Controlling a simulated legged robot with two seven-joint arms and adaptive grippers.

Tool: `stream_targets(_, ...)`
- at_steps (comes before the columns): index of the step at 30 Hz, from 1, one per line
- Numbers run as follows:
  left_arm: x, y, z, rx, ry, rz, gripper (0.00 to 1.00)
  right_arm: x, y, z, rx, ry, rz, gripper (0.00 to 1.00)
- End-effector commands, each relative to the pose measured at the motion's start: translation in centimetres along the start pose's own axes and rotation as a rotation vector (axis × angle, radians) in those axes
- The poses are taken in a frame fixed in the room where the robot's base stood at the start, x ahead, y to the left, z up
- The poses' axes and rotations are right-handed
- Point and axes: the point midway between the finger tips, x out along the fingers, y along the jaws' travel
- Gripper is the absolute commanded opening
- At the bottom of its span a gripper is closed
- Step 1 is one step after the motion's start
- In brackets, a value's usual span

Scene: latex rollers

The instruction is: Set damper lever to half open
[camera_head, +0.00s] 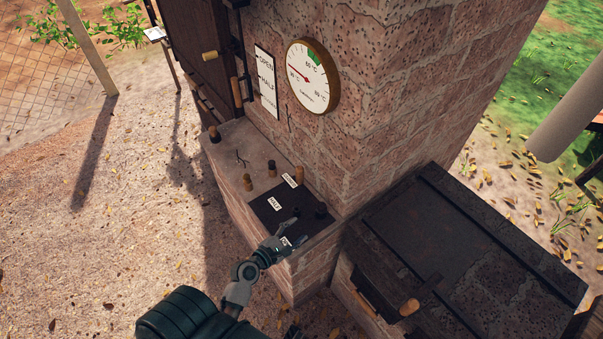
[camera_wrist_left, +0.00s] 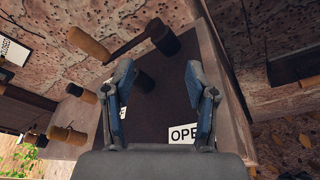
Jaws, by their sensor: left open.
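The damper lever has a wooden handle (camera_head: 299,174) and a dark pivot post (camera_head: 320,210) on a black plate (camera_head: 265,207) on the brick ledge. The handle stands at the label (camera_head: 289,181) farthest from my gripper; the HALF label (camera_head: 275,203) is at the plate's middle. In the left wrist view, the lever's handle (camera_wrist_left: 88,42) points left from the pivot post (camera_wrist_left: 162,38). My left gripper (camera_head: 294,230) is open and empty over the near end of the plate, apart from the handle. The OPEN label (camera_wrist_left: 183,133) shows between its fingers. My right gripper is not in view.
A brick column carries a dial thermometer (camera_head: 313,76) and a sign (camera_head: 266,82) reading OPEN and HALF. Several wooden-handled pegs (camera_head: 247,182) stand left of the plate. A dark metal-topped box (camera_head: 450,250) with a wooden knob (camera_head: 409,307) stands at the right.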

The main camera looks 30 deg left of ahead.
Motion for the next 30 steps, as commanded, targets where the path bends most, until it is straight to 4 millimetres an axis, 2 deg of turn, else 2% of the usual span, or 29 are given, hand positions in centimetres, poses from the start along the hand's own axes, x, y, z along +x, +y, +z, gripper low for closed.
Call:
stream_targets(3,-0.2,2.9,-0.7,-0.234,-0.018,0.122,0.57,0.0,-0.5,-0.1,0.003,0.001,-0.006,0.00)
stream_targets(9,-1.4,7.1,-2.4,-0.594,-0.069,0.302,0.57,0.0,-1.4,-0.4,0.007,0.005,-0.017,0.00)
stream_targets(14,-1.2,8.6,-3.1,-0.692,-0.089,0.351,0.57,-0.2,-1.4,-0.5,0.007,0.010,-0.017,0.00)
stream_targets(17,0.1,9.1,-3.0,-0.692,-0.091,0.350,0.57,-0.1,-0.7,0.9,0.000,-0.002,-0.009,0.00)
stream_targets(22,3.8,10.4,-3.0,-0.689,-0.091,0.349,0.57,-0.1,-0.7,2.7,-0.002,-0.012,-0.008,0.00)
stream_targets(30,9.8,12.5,-3.4,-0.686,-0.089,0.347,0.57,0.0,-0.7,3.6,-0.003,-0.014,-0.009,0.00)
